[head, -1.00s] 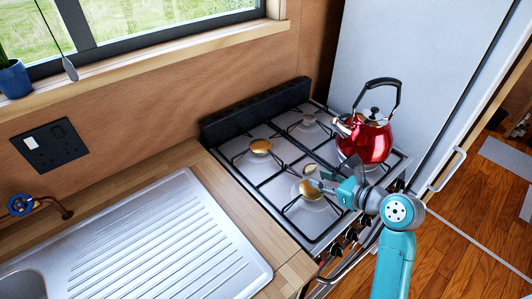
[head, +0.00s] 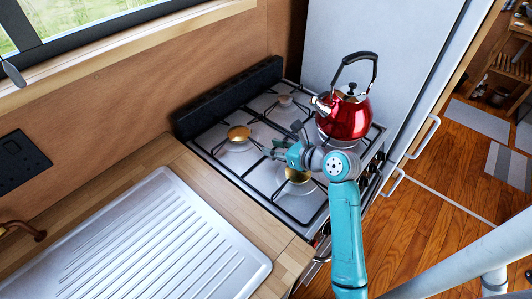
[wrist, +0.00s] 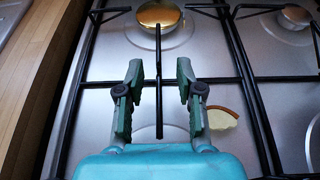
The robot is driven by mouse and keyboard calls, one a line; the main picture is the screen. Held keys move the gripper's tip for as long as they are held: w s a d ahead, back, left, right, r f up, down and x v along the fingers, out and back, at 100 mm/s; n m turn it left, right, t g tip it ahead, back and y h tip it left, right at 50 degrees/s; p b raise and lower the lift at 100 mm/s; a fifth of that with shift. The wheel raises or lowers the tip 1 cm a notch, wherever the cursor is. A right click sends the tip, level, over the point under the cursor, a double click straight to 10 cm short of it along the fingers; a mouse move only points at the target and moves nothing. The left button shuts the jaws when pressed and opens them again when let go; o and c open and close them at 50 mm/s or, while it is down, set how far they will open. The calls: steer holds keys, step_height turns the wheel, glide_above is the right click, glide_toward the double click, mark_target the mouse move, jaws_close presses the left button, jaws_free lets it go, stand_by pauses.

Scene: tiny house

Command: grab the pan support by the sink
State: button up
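The pan support by the sink is the black wire grate (head: 246,181) over the stove's left burners, beside the worktop with the sink. In the wrist view one straight bar of this pan support (wrist: 158,62) runs lengthwise between my fingers. My gripper (head: 268,148) is low over the grate, between the two brass-coloured burners. In the wrist view my gripper (wrist: 160,72) is open, with a finger on either side of the bar and gaps on both sides. Whether the fingertips reach down to the bar's height I cannot tell.
A red kettle (head: 344,114) stands on the right side of the stove. The brass rear burner (wrist: 160,14) lies ahead of my fingers. The ribbed sink drainer (head: 150,240) is at left. A white fridge (head: 385,50) stands behind the stove at right.

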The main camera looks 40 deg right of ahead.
steer(key=shift+x, duration=1.9)
steer(key=shift+s+f, duration=0.15)
jaws_close()
